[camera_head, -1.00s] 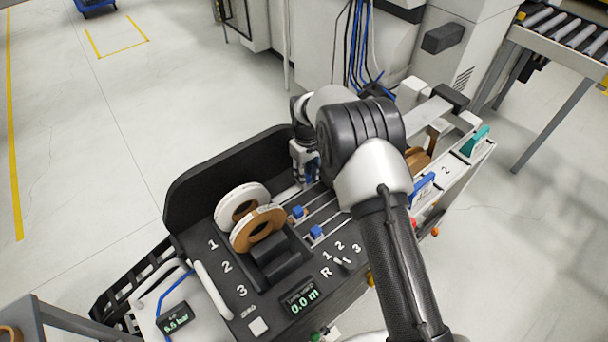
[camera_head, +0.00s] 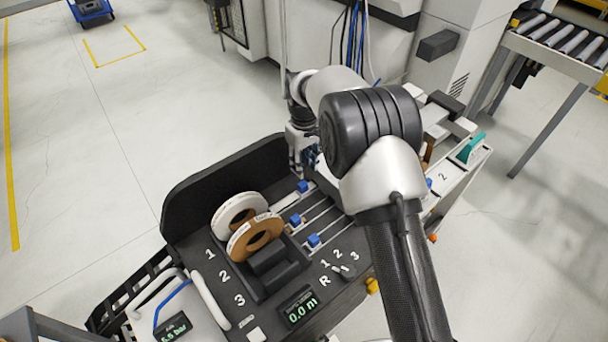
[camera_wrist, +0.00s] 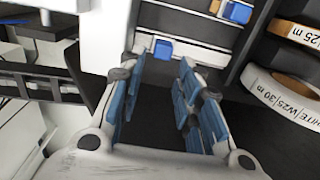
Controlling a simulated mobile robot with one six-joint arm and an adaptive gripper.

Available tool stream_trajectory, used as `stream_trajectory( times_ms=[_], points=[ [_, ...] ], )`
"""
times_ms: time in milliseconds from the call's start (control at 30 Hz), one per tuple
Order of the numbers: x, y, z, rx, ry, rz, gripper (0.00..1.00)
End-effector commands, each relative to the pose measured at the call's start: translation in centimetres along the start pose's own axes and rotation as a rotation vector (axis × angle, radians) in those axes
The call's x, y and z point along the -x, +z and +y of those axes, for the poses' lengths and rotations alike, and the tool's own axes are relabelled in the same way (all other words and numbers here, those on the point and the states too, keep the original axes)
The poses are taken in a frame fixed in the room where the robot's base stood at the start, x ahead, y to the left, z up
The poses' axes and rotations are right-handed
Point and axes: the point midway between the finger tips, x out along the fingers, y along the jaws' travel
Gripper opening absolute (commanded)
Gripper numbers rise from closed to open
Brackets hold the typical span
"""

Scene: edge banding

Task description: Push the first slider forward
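The first slider has a small blue knob (camera_head: 303,187) on the rail farthest back on the black panel, and in the wrist view its blue block (camera_wrist: 162,49) shows just beyond the fingertips. My gripper (camera_head: 309,158) hangs behind this knob at the panel's back edge, with a visible gap in the head view. In the wrist view my gripper's (camera_wrist: 162,78) two blue-padded fingers stand apart with nothing between them. Two more blue knobs, the second (camera_head: 295,221) and third (camera_head: 314,240), sit on the nearer rails. My arm hides the rails' right ends.
A white roll (camera_head: 237,211) and a brown roll (camera_head: 255,238) of edge band stand left of the sliders. A raised black wall (camera_head: 215,178) bounds the panel's back left. A selector knob (camera_head: 344,270) and display (camera_head: 299,305) lie nearer.

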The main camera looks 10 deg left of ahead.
Motion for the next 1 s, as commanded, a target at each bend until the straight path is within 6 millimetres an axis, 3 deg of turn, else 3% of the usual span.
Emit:
stream_trajectory(
  times_ms=[100, 233, 867, 1000],
  points=[
    [2.0, -0.1, 0.1, 0.0, 0.001, 0.003, 0.32],
    [3.2, 0.0, 0.1, 0.0, 0.001, 0.001, 0.32],
    [3.9, 0.1, 0.1, -0.005, 0.002, 0.003, 0.32],
    [6.9, 1.6, 0.9, -0.045, 0.011, 0.023, 0.32]
  ],
)
